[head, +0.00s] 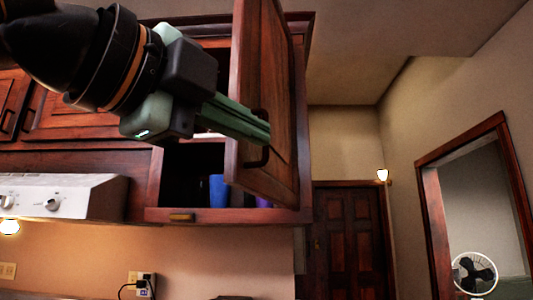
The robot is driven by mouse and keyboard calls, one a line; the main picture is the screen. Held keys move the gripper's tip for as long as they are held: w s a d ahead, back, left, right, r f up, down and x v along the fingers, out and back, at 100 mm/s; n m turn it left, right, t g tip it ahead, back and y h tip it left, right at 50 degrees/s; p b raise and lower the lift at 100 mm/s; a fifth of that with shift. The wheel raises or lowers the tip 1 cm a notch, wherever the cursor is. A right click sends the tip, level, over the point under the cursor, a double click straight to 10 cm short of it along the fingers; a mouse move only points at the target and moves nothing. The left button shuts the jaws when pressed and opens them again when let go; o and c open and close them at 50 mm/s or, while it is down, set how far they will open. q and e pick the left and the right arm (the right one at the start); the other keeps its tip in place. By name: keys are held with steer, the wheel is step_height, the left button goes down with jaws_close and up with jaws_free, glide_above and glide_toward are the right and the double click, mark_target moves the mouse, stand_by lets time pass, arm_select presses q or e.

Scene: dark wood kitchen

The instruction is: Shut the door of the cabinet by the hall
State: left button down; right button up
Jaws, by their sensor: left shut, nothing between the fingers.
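The wooden cabinet door (270,65) at the upper middle stands open, swung out toward me. The cabinet (215,215) behind it shows a dark inside with a blue cup (217,189) near the front. A dark curved handle (261,158) is on the door's face. My left gripper (268,133) reaches in from the upper left, with its green fingers shut and empty. Its fingertips overlap the door just above the handle; I cannot tell if they touch it. The arm hides part of the cabinet front. My right gripper is not in view.
Closed cabinets (75,115) line the wall at the left, above a white panel with knobs (75,195). A purple item (263,202) sits inside the open cabinet. A dark hall door (349,240) and a doorway with a white fan (475,272) are at the right.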

mark_target(268, 154)
arm_select(q)
steer(key=p+x, duration=0.2)
steer(key=x, duration=0.8)
steer(key=shift+w+a+f, duration=0.1)
steer(key=shift+w+a, duration=0.2)
steer(key=shift+a, duration=0.65)
steer(key=shift+w+a, duration=0.25)
steer(key=shift+a, duration=0.7)
steer(key=shift+a, duration=0.1)
